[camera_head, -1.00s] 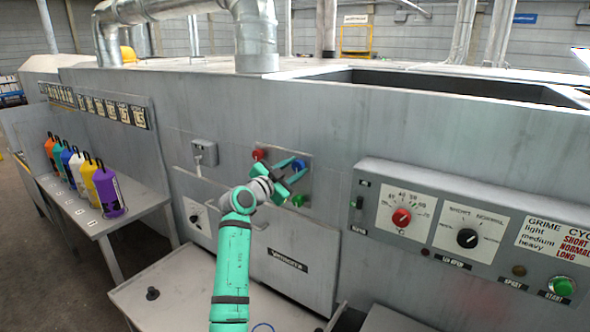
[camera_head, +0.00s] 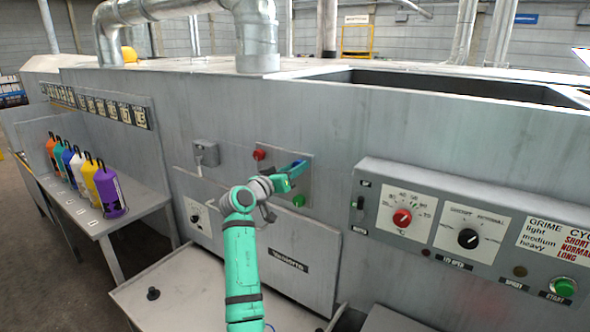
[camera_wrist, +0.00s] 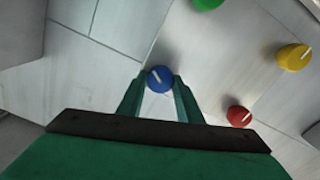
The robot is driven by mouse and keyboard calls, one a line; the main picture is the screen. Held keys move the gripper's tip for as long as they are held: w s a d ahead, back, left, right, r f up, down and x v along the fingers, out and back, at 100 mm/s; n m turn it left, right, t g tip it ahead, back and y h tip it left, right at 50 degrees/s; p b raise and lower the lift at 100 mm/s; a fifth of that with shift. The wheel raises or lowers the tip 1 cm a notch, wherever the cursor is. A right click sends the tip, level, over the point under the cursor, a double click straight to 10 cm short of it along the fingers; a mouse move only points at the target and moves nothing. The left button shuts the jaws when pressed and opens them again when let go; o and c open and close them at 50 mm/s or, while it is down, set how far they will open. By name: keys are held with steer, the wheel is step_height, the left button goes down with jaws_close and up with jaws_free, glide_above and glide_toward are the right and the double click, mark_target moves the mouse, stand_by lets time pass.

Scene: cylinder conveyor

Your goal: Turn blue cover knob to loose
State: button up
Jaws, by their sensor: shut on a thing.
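The blue cover knob (camera_wrist: 160,79) is round with a white line across its face, and it sits on a grey panel. My gripper (camera_wrist: 159,84) is at the knob in the wrist view, with one green finger on each side, shut on it. In the head view my gripper (camera_head: 293,170) reaches the panel from the left and covers most of the blue knob (camera_head: 299,162), of which only a little blue shows.
A red knob (camera_wrist: 239,116), a yellow knob (camera_wrist: 293,57) and a green knob (camera_wrist: 208,2) surround the blue one. A control box (camera_head: 460,185) juts out at the right. Coloured bottles (camera_head: 107,190) stand on a side table (camera_head: 140,200) at the left.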

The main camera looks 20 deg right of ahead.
steer(key=n, duration=2.2)
steer(key=shift+f, duration=0.35)
steer(key=shift+n, duration=0.3)
steer(key=o, duration=1)
steer(key=shift+r, duration=0.1)
steer(key=shift+o, duration=0.2)
steer(key=shift+a, duration=0.1)
steer(key=v, duration=1)
steer(key=shift+s+a, duration=0.25)
steer(key=shift+a, duration=0.05)
